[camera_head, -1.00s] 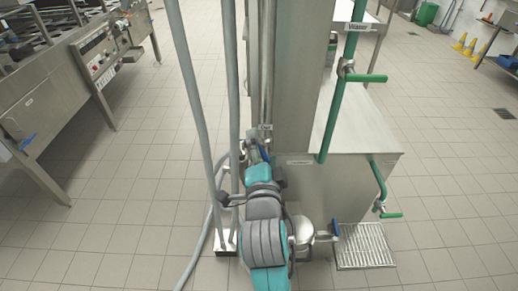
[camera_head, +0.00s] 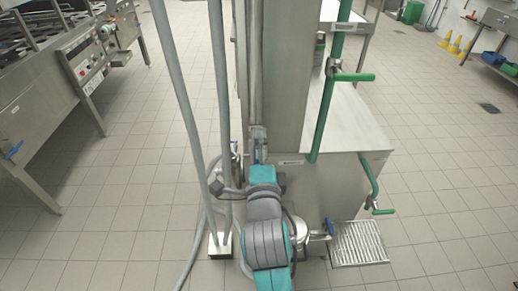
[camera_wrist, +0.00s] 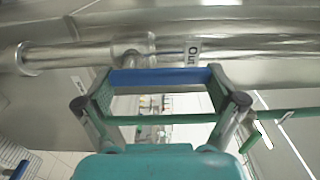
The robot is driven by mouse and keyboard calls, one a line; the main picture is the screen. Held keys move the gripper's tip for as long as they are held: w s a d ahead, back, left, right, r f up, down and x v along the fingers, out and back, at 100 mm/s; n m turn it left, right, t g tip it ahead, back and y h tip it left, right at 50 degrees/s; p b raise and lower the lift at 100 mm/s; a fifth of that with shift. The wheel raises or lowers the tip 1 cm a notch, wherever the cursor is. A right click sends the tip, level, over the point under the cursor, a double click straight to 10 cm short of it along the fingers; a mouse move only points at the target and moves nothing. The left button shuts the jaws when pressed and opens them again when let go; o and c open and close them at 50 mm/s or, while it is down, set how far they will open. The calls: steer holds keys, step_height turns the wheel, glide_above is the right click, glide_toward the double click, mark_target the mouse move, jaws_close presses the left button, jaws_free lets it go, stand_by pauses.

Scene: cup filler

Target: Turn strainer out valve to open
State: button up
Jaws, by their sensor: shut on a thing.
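The strainer out valve's blue handle (camera_wrist: 160,76) spans the gap between my fingertips in the wrist view. My gripper (camera_wrist: 160,92) is shut on it, with a green finger pad at each end. Behind it, a short valve body (camera_wrist: 131,57) sits by a shiny horizontal pipe (camera_wrist: 240,45).
A steel cabinet (camera_head: 345,125) and tall column (camera_head: 270,75) stand close ahead. A green pipe (camera_head: 324,110) is on their right. Grey hoses (camera_head: 185,110) stand left of my arm. A floor grate (camera_head: 360,244) lies right. Tiled floor is open on both sides.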

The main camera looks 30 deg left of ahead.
steer(key=o, duration=1.3)
steer(key=v, duration=1.2)
